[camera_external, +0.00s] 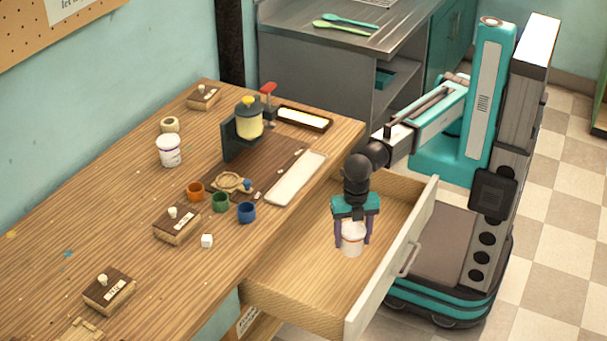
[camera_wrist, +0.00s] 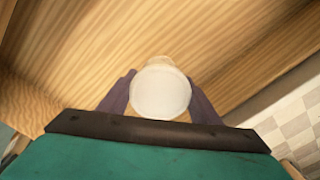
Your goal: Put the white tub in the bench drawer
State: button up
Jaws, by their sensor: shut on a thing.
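My gripper (camera_external: 353,236) points down inside the open bench drawer (camera_external: 290,285), its dark fingers on either side of a white tub (camera_external: 351,243). The tub is upright, with its round white lid (camera_wrist: 160,92) between the fingers (camera_wrist: 160,98) in the wrist view. It is low over the drawer's wooden floor; I cannot tell whether its base touches. Another white tub (camera_external: 170,156), with a purple-marked label, stands on the bench at the left.
The bench top (camera_external: 110,235) holds small wooden boxes (camera_external: 177,225), orange, green and blue cups (camera_external: 247,213), a white tray (camera_external: 297,179) and a yellow-topped device (camera_external: 249,118). The drawer front (camera_external: 392,262) stands pulled out. The drawer floor around the held tub is bare.

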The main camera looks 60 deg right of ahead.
jog(key=shift+d+f, duration=0.15)
jog(key=shift+d, duration=0.1)
jog(key=shift+a, duration=0.15)
jog(key=p, duration=0.1)
send_over(314, 290)
jog(key=shift+f, duration=0.75)
dwell(0.4)
jog(key=shift+f, duration=1.75)
jog(key=shift+f, duration=0.15)
